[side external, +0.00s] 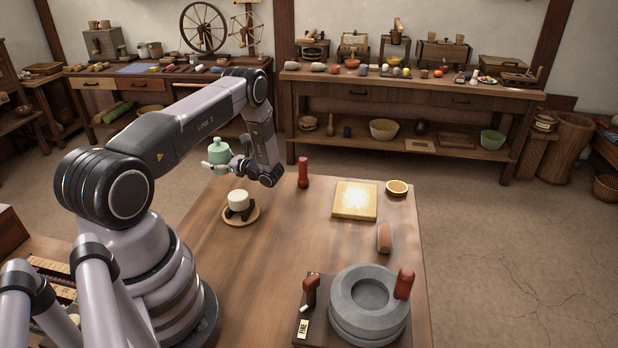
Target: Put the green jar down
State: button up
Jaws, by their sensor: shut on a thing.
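The green jar (219,150), pale green with a narrower top, is upright in the air near the back left corner of the wooden table (270,270). My gripper (221,167) is shut on it. My wrist is to the right of the jar and the fingers reach left to it. Much of the fingers is small and hard to make out. The jar is apart from the tabletop; I cannot tell its exact height.
A red cylinder (303,172), a brightly lit wooden board (343,213), a small round dish (397,187), a brownish roller (384,238) and a stone quern (345,320) are on the table. The left-centre tabletop is clear.

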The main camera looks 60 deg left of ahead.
jog(key=shift+w+a+f, duration=0.25)
jog(key=shift+a+f, duration=0.1)
jog(key=shift+f, duration=0.15)
jog(key=shift+w+a+f, duration=0.1)
jog(key=shift+f, duration=1.55)
jog(key=shift+f, duration=0.1)
jog(key=shift+f, duration=0.1)
jog(key=o, duration=1.3)
jog(key=shift+c, duration=0.2)
